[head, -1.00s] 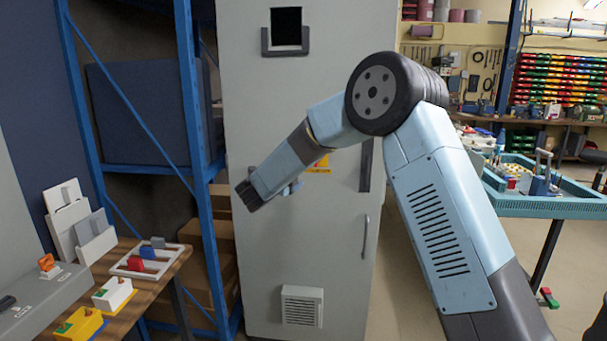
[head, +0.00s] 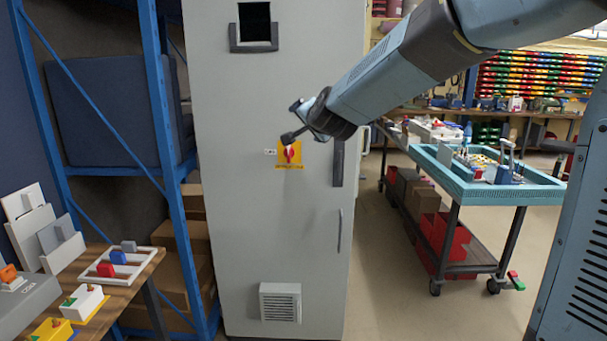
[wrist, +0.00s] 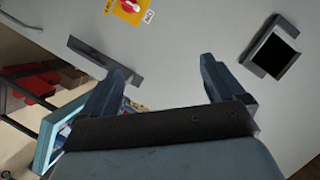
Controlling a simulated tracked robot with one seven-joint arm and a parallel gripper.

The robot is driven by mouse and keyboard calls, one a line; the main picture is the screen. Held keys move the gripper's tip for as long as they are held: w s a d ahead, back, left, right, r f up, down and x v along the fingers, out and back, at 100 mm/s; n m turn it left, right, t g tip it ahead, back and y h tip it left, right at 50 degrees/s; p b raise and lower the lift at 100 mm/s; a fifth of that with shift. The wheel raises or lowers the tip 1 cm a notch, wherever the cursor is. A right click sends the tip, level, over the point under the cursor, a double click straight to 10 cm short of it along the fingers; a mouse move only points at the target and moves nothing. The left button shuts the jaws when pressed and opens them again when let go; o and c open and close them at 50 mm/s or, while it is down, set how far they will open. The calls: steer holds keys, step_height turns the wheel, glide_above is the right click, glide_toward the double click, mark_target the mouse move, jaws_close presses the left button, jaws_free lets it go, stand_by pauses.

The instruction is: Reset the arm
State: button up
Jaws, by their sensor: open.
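My gripper (head: 293,120) is in front of the tall grey cabinet (head: 265,220) in the head view, close to the red rotary switch on its yellow plate (head: 289,154). In the wrist view my gripper (wrist: 160,88) has its two fingers spread wide apart with nothing between them. The red switch (wrist: 130,6) shows at the top of the wrist view, beyond the fingers. I cannot tell the exact gap between fingers and cabinet. My arm reaches in from the upper right.
A wooden table (head: 130,285) at lower left holds a white frame (head: 121,263) with coloured blocks and several switch boxes. A blue shelf rack (head: 166,170) stands left of the cabinet. A teal-topped cart (head: 490,190) stands at right. Open floor lies between cabinet and cart.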

steer(key=s+d+f+n+g+h, duration=0.1)
steer(key=s+d+f+n+g, duration=0.1)
steer(key=s+d, duration=0.5)
steer(key=s+d+f+n+g+h, duration=0.1)
steer(key=s+d+f+n+g, duration=0.2)
steer(key=s+d, duration=0.5)
steer(key=s+d+f+n+g+h, duration=0.1)
steer(key=s+d+f+g, duration=0.3)
steer(key=s, duration=1.7)
steer(key=d+f+n, duration=0.1)
steer(key=d, duration=0.2)
steer(key=shift+d+f+h, duration=0.2)
steer(key=shift+f+h, duration=0.1)
steer(key=shift+f, duration=0.1)
